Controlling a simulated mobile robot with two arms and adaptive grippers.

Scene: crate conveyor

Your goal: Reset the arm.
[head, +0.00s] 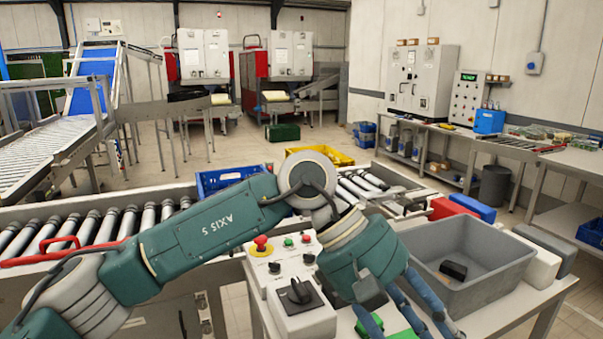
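My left arm comes in from the left and reaches across the middle of the head view. Its gripper (410,325) points down over the worktable in front, with its blue-grey fingers spread apart. A bright green object (396,318) shows between and behind the fingers, partly hidden by them. I cannot tell whether the fingers touch it. A control box (305,322) with a black rotary switch stands just left of the gripper. My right gripper is not in view.
A grey bin (500,272) holding a small black object (453,270) stands right of the gripper. Red (452,208) and blue (473,207) blocks lie behind it. A panel with a red emergency button (261,242) and the roller conveyor (100,226) lie near my arm.

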